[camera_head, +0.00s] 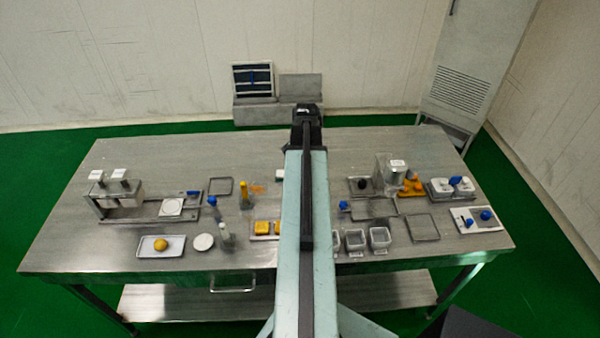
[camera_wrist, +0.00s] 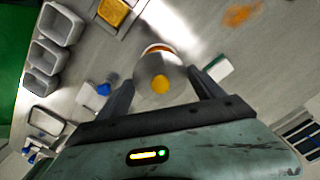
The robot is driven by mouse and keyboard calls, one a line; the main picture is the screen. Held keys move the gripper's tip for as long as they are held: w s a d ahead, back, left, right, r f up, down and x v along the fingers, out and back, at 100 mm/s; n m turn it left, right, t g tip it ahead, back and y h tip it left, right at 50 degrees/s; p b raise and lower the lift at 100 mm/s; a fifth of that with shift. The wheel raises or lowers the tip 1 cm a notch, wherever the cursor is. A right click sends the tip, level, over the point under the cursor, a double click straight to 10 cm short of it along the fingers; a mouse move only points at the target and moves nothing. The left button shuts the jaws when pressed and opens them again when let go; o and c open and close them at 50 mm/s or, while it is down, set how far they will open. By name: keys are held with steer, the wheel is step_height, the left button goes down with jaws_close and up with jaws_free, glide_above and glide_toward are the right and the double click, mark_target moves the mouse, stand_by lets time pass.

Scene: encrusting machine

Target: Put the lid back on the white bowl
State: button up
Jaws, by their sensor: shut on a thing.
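In the wrist view, my gripper (camera_wrist: 162,78) has its two dark fingers on either side of a pale rounded piece with a yellow-orange knob (camera_wrist: 160,84), which looks like the lid. The fingers are shut on it. An orange-brown band (camera_wrist: 158,47) shows at its far edge; I cannot tell whether it belongs to the lid or to something beneath. I cannot make out the white bowl for certain, nor whether the lid touches it. In the head view my arm hides the gripper, the lid and the table under them.
A small white block (camera_head: 280,174) and orange crumbs (camera_head: 258,188) lie left of my arm. A tray with yellow blocks (camera_head: 262,228) is near the front edge. Several grey containers (camera_head: 380,237) and a blue knob (camera_head: 344,205) are right of my arm. A clear container (camera_head: 385,172) stands farther right.

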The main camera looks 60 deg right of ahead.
steer(key=n, duration=0.2)
steer(key=shift+a+r+n, duration=0.1)
steer(key=shift+r+n, duration=0.2)
steer(key=shift+n, duration=0.1)
step_height(320, 180, down, 6)
steer(key=b, duration=0.6)
steer(key=shift+f, duration=0.25)
steer(key=shift+a+f, duration=0.1)
steer(key=shift+f, duration=0.05)
stand_by(1.3)
steer(key=o, duration=1.4)
steer(key=shift+c, duration=0.2)
step_height(320, 180, up, 7)
steer(key=p, duration=0.6)
steer(key=shift+p, duration=0.35)
jaws_close()
